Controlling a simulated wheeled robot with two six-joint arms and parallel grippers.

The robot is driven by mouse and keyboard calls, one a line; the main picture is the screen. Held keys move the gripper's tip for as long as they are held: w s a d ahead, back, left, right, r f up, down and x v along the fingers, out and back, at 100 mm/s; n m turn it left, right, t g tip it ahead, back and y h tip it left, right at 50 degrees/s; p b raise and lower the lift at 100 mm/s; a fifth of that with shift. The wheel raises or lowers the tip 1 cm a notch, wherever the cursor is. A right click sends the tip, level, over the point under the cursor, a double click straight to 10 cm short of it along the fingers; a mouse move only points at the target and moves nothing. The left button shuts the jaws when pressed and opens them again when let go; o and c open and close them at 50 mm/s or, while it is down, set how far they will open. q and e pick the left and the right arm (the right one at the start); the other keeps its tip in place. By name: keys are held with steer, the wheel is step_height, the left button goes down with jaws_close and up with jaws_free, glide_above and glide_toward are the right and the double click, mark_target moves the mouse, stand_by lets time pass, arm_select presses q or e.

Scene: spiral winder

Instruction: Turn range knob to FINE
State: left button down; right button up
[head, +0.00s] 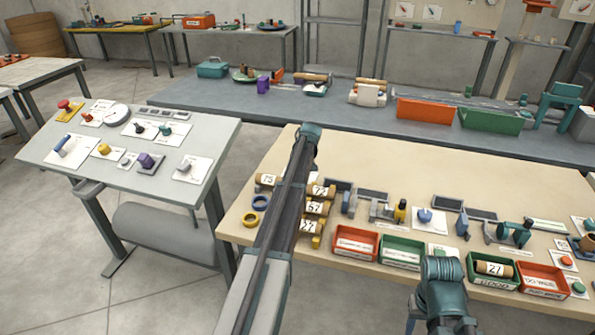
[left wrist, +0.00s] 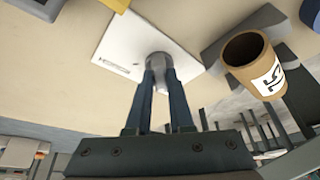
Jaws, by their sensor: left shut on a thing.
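A grey knob (left wrist: 158,60) stands on a white plate (left wrist: 122,46) with small dark print, too small to read, in the left wrist view. My left gripper (left wrist: 160,74) has its two dark fingers shut on this knob, one on each side. In the head view my left arm reaches over the beige table (head: 345,150) and hides the gripper, the knob and its plate. My right arm shows at the bottom right of the head view, but its gripper fingers are not seen.
A cardboard tube marked 75 (left wrist: 262,76) lies close to the right of the fingers. Several numbered tubes lie around my left arm. A red tray (head: 355,256) and a green tray (head: 402,264) stand at the table's front. A grey panel desk (head: 120,180) with knobs stands left.

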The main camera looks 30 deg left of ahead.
stand_by(0.5)
arm_select(q)
steer(key=c, duration=0.8)
jaws_free()
steer(key=shift+r, duration=0.15)
steer(key=p+v, duration=1.2)
steer(key=v, duration=0.1)
steer(key=shift+r+p, duration=0.25)
steer(key=shift+p, duration=0.1)
steer(key=shift+d, duration=0.1)
